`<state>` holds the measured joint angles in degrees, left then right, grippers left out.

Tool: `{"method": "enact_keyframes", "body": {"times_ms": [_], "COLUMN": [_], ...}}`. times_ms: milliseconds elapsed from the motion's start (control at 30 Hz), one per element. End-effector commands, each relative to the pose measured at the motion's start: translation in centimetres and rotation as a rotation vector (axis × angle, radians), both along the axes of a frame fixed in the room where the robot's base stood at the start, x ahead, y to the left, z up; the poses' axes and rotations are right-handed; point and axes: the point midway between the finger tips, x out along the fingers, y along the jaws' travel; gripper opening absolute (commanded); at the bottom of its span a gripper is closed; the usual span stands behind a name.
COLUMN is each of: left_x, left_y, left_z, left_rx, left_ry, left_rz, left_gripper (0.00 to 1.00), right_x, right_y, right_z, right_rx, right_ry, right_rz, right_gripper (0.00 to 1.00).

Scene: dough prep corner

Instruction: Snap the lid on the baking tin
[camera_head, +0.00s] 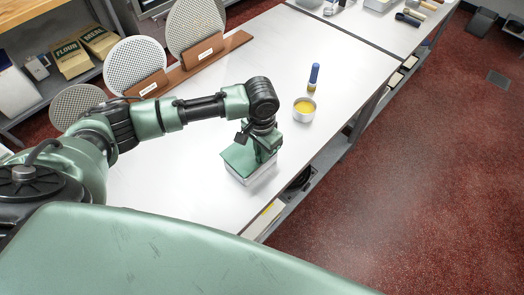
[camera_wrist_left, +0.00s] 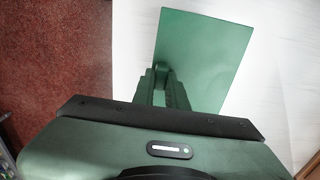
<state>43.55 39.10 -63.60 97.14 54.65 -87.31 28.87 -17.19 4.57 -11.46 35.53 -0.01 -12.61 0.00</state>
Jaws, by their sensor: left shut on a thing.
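The green rectangular lid (camera_head: 236,158) is over the pale metal baking tin (camera_head: 262,179) near the table's front edge. It covers the tin's top, and only the tin's lower side shows below it. I cannot tell whether the lid is pressed fully down. My left gripper (camera_head: 256,157) is above the lid, shut on it. In the left wrist view the lid (camera_wrist_left: 207,55) lies flat beyond the fingers (camera_wrist_left: 161,76), which meet at its near middle; the tin is hidden there. My right gripper is not in view.
A small metal cup (camera_head: 303,110) with yellow contents and a blue-handled brush (camera_head: 314,76) stand farther along the white table (camera_head: 345,65). Round perforated discs (camera_head: 135,64) stand in a wooden rack (camera_head: 205,60) at the back left. The table between is clear.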

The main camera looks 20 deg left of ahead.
Motion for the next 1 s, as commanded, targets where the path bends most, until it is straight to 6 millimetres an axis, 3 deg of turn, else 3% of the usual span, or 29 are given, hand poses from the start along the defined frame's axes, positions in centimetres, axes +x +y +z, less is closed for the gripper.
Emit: {"method": "enact_keyframes", "body": {"times_ms": [1000], "left_x": [-0.2], "left_y": [0.1], "left_z": [-1.2], "left_rx": [-0.001], "left_ry": [0.012], "left_rz": [0.001], "left_gripper": [0.0], "right_x": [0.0], "right_y": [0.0], "right_z": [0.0], "right_rx": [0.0], "right_ry": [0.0], "right_rz": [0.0], "right_gripper": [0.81]}}
